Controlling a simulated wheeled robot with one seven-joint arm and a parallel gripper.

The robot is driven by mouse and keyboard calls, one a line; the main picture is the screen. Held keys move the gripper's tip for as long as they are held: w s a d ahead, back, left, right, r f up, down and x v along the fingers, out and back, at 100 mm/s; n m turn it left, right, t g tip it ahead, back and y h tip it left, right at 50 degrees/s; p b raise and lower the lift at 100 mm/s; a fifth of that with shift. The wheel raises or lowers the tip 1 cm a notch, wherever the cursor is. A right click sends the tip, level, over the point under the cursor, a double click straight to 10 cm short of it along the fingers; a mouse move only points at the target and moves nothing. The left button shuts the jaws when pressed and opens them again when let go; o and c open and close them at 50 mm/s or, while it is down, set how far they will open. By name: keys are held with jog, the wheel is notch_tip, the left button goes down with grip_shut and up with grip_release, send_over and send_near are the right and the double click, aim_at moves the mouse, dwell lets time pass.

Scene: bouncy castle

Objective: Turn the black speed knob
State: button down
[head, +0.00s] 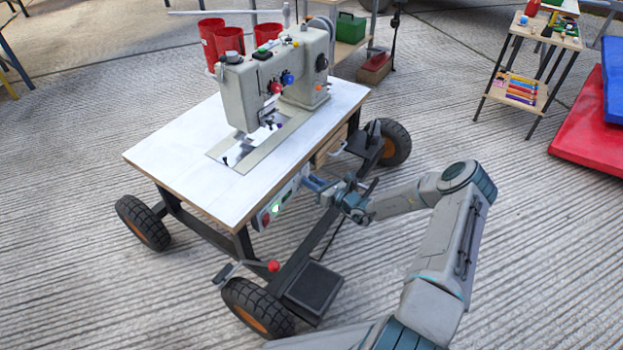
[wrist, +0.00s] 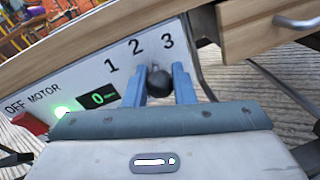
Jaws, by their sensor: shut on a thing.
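The black speed knob (wrist: 160,81) sits on the white control panel (wrist: 98,68) below the numbers 1, 2 and 3 in the wrist view. My gripper (wrist: 164,80) has its blue fingers on either side of the knob and is shut on it. In the head view my gripper (head: 314,184) reaches the panel (head: 283,200) under the front edge of the sewing table (head: 190,165). The knob is hidden there. The panel's small display (wrist: 98,95) shows a green 0, and a green light (wrist: 62,111) glows near the OFF MOTOR label.
A red switch (wrist: 30,123) is at the panel's left end. A drawer with a metal handle (wrist: 295,21) is right of the panel. A red-knobbed lever (head: 273,265) and wheels stand below the table. A sewing machine (head: 275,80) stands on top.

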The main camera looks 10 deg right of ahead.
jog(key=shift+w+d+f+m+p, duration=0.15)
jog(key=shift+m+p, duration=0.25)
jog(key=shift+m, duration=0.5)
jog(key=shift+f, duration=0.1)
jog(key=c, duration=1.3)
grip_release()
jog(key=shift+o, duration=0.2)
jog(key=shift+s+d, duration=0.25)
jog(key=p+v, duration=0.4)
jog(key=v, duration=0.9)
jog(key=shift+r, duration=0.25)
